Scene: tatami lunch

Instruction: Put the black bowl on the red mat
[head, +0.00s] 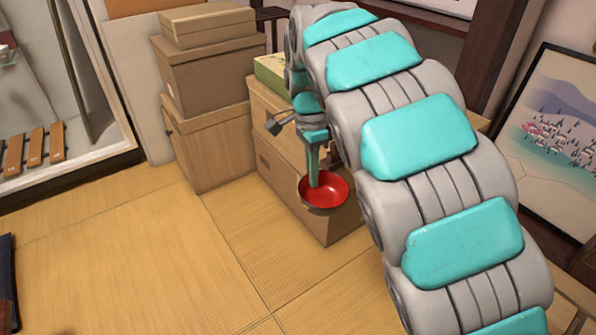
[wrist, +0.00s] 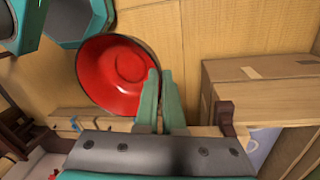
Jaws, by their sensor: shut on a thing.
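The bowl (head: 336,188), red inside with a black outside, hangs in the air in the head view, in front of the cardboard boxes. My gripper (head: 314,182) points down and is shut on the bowl's rim. In the wrist view, the bowl (wrist: 115,70) shows its red inside, and the teal fingers of my gripper (wrist: 160,72) close over the rim at its right side. The far side of the rim is free. No red mat shows in either view.
Stacked cardboard boxes (head: 205,75) stand behind the bowl, with another box (head: 275,165) right by it. A framed picture (head: 560,130) leans at right. The tatami floor (head: 130,250) is clear at lower left. A dark object (head: 8,285) shows at the left edge.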

